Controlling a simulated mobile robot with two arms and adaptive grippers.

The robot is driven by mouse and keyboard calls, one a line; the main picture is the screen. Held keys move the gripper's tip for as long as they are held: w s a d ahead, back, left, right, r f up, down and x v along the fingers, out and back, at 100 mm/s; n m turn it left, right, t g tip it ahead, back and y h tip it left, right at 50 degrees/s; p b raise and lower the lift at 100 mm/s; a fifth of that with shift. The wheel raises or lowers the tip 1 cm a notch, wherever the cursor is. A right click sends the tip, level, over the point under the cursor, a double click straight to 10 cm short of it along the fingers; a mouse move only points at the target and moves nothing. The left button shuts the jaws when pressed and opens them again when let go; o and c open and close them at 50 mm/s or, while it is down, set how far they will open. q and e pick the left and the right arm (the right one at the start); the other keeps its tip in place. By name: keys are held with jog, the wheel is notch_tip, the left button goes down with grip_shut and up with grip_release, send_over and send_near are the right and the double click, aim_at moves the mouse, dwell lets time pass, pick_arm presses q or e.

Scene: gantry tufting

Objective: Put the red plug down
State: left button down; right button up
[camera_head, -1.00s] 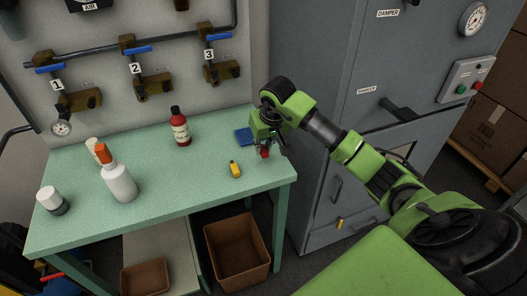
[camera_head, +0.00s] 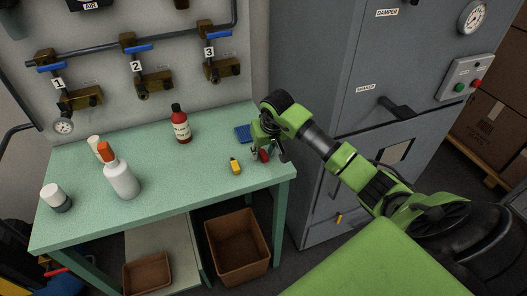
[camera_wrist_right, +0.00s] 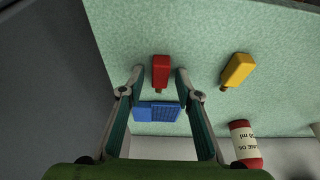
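The red plug (camera_head: 264,156) is at the right end of the green table (camera_head: 205,187). In the right wrist view, the red plug (camera_wrist_right: 161,69) lies against the tabletop between the two fingertips, with a gap on each side. My right gripper (camera_head: 262,153) is low over the table around the plug. It is open, and its spread fingers (camera_wrist_right: 158,78) show in the wrist view. My left gripper is not in view.
A blue block (camera_head: 243,134) lies behind the plug and a yellow plug (camera_head: 235,166) to its left. A red bottle (camera_head: 181,124), a spray bottle (camera_head: 121,180) and a white-capped jar (camera_head: 55,197) stand further left. A grey cabinet (camera_head: 330,90) borders the right.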

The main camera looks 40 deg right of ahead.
jog(key=shift+r, duration=0.4)
jog(key=b+v, duration=0.2)
jog(key=v, duration=0.9)
jog(key=shift+s+r, duration=0.2)
jog(key=shift+s, duration=0.05)
